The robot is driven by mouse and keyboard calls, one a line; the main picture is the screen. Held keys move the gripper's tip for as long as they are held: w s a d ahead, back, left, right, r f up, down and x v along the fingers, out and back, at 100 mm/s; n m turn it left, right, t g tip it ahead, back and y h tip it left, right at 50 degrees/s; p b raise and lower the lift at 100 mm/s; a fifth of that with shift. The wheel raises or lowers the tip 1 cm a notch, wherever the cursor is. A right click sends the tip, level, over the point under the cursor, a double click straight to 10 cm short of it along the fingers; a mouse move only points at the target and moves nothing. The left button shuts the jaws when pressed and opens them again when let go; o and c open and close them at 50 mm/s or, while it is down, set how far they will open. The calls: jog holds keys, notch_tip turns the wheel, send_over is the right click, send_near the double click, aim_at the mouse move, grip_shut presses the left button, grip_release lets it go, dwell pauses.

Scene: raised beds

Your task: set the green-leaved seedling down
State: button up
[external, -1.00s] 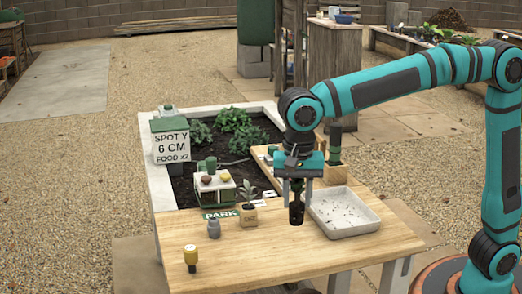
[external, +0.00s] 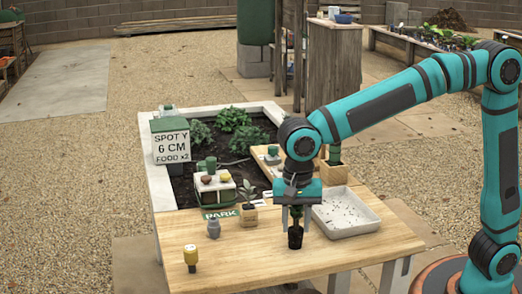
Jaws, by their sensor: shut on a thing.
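My gripper (external: 295,222) points straight down over the front right part of the wooden table. It is shut on the seedling in its small black pot (external: 295,239). The pot is upright below the fingers, at or very near the table top; I cannot tell whether it touches. The fingers and wrist mostly hide the leaves, and only a dark green bit shows between them.
A white tray (external: 348,229) stands close to the right of the pot. A small wooden-potted plant (external: 249,216), a grey bottle (external: 214,229) and a yellow-topped object (external: 191,257) stand to the left. The table's front (external: 262,260) is clear.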

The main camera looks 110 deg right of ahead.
jog(key=o, duration=0.8)
notch_tip(320, 180, up, 12)
jog(key=shift+r, duration=0.1)
